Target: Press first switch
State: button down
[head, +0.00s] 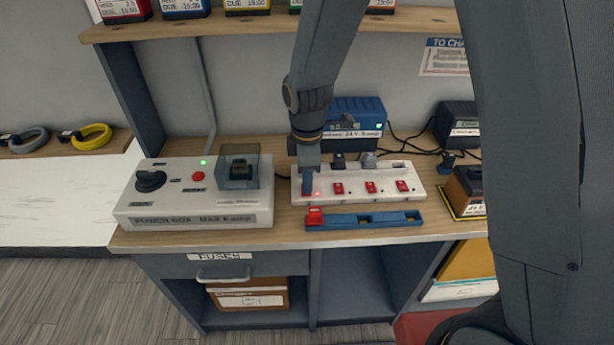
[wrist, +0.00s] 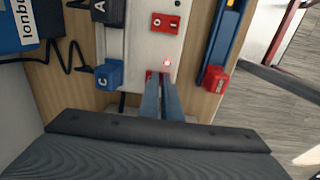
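A white power strip (head: 420,181) lies on the wooden bench, with a row of red rocker switches. Three switches show clear of my gripper: one nearest it (head: 338,188), a middle one (head: 370,187) and a right one (head: 402,186). My gripper (head: 307,190) points down at the strip's left end, its fingers together and covering most of the switch there. In the wrist view, the fingertips (wrist: 158,78) are at that switch, and a little red shows around them; I cannot tell how it is tilted. A small red light (wrist: 166,63) glows beside it.
A blue rail (head: 365,220) with a red block (head: 315,216) lies in front of the strip. A grey switch box (head: 195,210) stands left. Plugs, including a blue one (wrist: 108,75), sit along the strip's back edge. A blue charger (head: 355,112) stands behind.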

jog(key=shift+s+d+f, duration=0.1)
jog(key=shift+s+f, duration=0.1)
jog(key=shift+s, duration=0.1)
jog(key=shift+r+p, duration=0.45)
notch_tip(320, 180, up, 14)
jog(key=shift+s+f, duration=0.15)
jog(key=shift+f, duration=0.1)
